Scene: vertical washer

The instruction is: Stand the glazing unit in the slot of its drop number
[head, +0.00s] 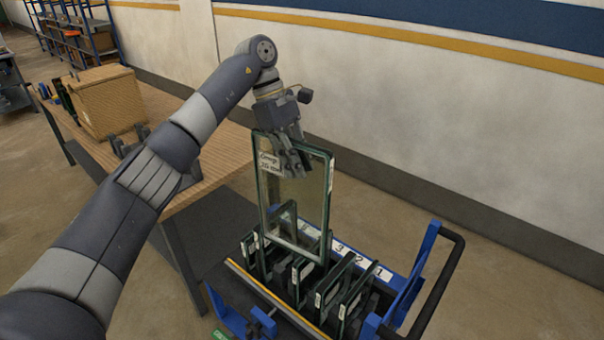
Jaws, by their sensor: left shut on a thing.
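The glazing unit (312,212) is a clear, dark-edged double pane, held upright. A white label (270,163) is at its upper left; its small print is not clearly readable. My left gripper (294,170) is shut on its top edge. The unit stands over the left part of the slotted rack on a blue trolley (404,300). Its lower edge overlaps the rack dividers, so I cannot tell whether it is inside a slot. The number strip (362,264) shows 3, 2 and 1 from left to right; the part further left is behind the glass. My right gripper is out of view.
Several smaller dark-framed panes with white tags (328,294) stand in the rack's front. The trolley's black handle (440,285) rises at right. A wooden bench (205,165) with a cardboard box (105,100) is at left. The wall (450,120) is behind, with clear floor before it.

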